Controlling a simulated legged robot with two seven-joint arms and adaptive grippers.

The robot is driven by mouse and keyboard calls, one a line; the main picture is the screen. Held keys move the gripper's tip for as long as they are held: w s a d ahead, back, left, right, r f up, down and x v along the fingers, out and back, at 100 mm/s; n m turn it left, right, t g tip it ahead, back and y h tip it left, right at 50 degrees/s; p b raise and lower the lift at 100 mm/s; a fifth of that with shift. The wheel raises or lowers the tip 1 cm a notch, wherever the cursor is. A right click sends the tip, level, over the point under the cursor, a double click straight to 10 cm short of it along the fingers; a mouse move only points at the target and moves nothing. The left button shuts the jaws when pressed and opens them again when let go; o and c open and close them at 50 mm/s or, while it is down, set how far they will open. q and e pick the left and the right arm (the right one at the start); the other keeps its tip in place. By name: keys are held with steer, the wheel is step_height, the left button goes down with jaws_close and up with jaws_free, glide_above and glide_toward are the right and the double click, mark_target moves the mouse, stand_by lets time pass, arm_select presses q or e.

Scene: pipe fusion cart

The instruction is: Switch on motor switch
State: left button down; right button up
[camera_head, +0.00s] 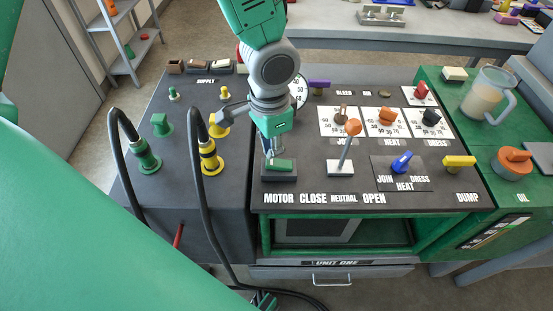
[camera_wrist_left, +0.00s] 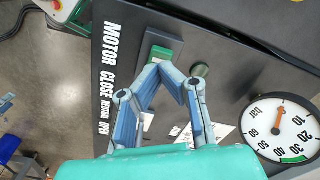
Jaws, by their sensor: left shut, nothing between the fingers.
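The motor switch (camera_head: 281,165) is a green rocker on a dark block, above the white word MOTOR on the cart's dark top. It also shows in the wrist view (camera_wrist_left: 160,53), partly hidden by my fingers. My left gripper (camera_head: 272,152) comes down from above, right over the left part of the switch. In the wrist view its blue-grey fingers (camera_wrist_left: 163,68) are closed together with nothing between them, and the tips overlap the switch's edge. I cannot tell whether they touch it. My right gripper is not in view.
An orange-knobbed lever (camera_head: 353,128) stands just right of the switch. A pressure gauge (camera_wrist_left: 283,128) lies behind. A blue knob (camera_head: 401,162) and yellow handle (camera_head: 459,161) are further right. Black hoses with green (camera_head: 147,155) and yellow (camera_head: 210,157) connectors stand on the left.

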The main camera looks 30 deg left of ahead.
mark_target(271, 162)
arm_select(q)
steer(key=shift+f+b, duration=0.8)
steer(key=shift+f, duration=0.7)
stand_by(0.5)
step_height(271, 162, up, 7)
steer(key=p, duration=0.7)
steer(key=shift+r+p, duration=0.1)
steer(key=shift+p, duration=0.25)
